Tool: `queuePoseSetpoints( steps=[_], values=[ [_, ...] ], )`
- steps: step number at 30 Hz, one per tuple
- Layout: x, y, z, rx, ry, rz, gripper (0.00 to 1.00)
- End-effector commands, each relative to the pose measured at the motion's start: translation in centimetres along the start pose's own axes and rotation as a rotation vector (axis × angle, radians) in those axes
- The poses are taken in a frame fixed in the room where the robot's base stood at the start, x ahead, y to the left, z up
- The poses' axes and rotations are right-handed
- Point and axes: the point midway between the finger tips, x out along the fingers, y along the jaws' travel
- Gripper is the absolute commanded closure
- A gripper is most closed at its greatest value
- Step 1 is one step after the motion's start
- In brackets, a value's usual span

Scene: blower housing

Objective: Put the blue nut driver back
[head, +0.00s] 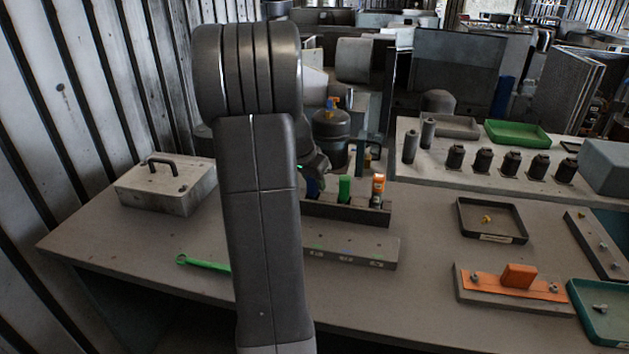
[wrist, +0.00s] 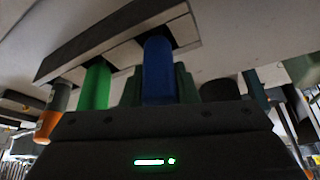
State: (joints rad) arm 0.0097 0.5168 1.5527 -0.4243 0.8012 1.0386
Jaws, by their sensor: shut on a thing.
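The blue nut driver (wrist: 159,70) is between the two dark green fingers of my gripper (wrist: 159,88) in the wrist view, and my gripper is shut on it. Its far end overlaps an opening in the dark rack (wrist: 72,64); I cannot tell how deep it sits. In the head view the blue handle (head: 312,188) shows at the left end of the rack (head: 346,212), beside my arm. My arm hides most of the gripper there.
A labelled grey block (head: 350,246) lies in front of the rack. A green wrench (head: 205,264) lies left of my arm, near a grey box with a handle (head: 168,187). Trays and an orange part (head: 518,276) lie to the right. Bare bench (head: 425,235) lies between.

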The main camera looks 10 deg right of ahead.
Motion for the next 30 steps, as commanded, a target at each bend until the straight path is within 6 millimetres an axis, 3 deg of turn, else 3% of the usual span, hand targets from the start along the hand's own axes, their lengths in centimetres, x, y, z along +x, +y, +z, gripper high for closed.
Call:
queuePoseSetpoints(
  steps=[14, 15, 18, 19, 25, 28, 30],
  values=[
    [-0.02, -0.01, -0.02, 0.0, 0.001, 0.0, 1.0],
    [-0.02, -0.01, -0.02, 0.0, 0.0, 0.0, 0.71],
    [-0.02, -0.01, -0.02, 0.0, 0.0, 0.0, 0.51],
    [-0.02, 0.0, -0.02, 0.0, 0.0, 0.0, 0.48],
    [-0.01, 0.0, -0.01, 0.0, 0.0, 0.0, 0.48],
    [0.01, 0.01, 0.01, 0.0, 0.0, 0.0, 0.28],
    [0.01, 0.01, 0.01, 0.0, 0.0, 0.0, 0.26]
  ],
)
